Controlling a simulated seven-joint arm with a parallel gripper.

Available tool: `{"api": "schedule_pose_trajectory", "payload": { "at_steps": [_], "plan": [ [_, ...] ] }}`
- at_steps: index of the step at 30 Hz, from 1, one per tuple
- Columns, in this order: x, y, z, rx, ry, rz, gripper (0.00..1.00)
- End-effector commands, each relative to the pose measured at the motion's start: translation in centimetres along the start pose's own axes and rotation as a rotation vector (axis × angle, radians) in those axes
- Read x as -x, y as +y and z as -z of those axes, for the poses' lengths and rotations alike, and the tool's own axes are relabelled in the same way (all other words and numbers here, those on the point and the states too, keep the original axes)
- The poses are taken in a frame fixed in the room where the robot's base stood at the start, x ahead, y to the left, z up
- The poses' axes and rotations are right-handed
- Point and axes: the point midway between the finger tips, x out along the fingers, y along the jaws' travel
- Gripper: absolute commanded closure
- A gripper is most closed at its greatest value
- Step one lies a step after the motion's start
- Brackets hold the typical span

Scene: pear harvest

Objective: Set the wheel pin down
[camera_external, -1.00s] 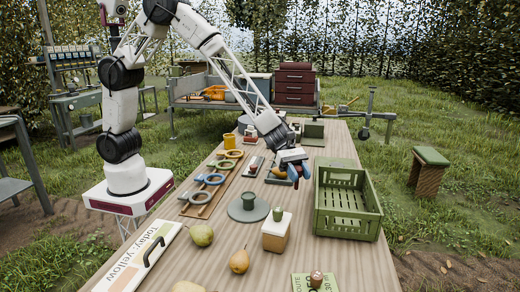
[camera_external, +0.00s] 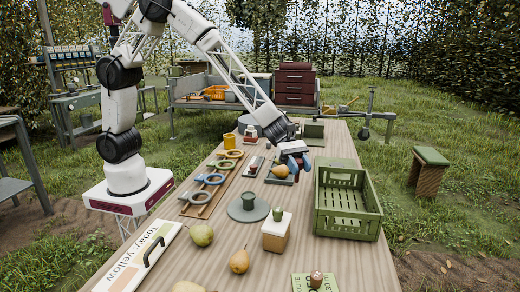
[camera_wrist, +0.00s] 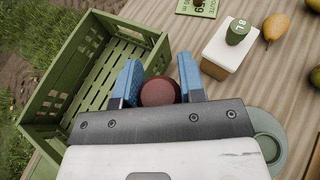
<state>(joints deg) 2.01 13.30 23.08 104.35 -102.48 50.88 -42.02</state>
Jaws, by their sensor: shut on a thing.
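In the wrist view, my gripper (camera_wrist: 161,78) has its two blue fingers closed on the wheel pin (camera_wrist: 160,93), of which only a dark red-brown rounded end shows. The rest of the pin is hidden by the fingers and gripper body. In the external view, my gripper (camera_external: 299,162) is over the far part of the table (camera_external: 330,270), behind and left of the green crate.
The slatted green crate (camera_external: 348,222) looks empty. A pear (camera_external: 281,171) lies on a dark tray left of my gripper.

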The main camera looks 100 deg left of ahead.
Motion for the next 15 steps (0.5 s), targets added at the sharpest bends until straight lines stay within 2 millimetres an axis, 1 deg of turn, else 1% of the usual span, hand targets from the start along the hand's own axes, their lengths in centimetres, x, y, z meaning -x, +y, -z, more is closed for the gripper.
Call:
{"api": "schedule_pose_trajectory", "payload": {
  "at_steps": [4,11,15],
  "plan": [
    [0.9,0.0,-2.3,-0.003,-0.001,-0.001,0.88],
    [3.9,2.2,-0.9,0.002,-0.001,-0.017,0.88],
    [6.3,3.7,0.1,0.004,-0.002,-0.029,0.88]
  ]
}}
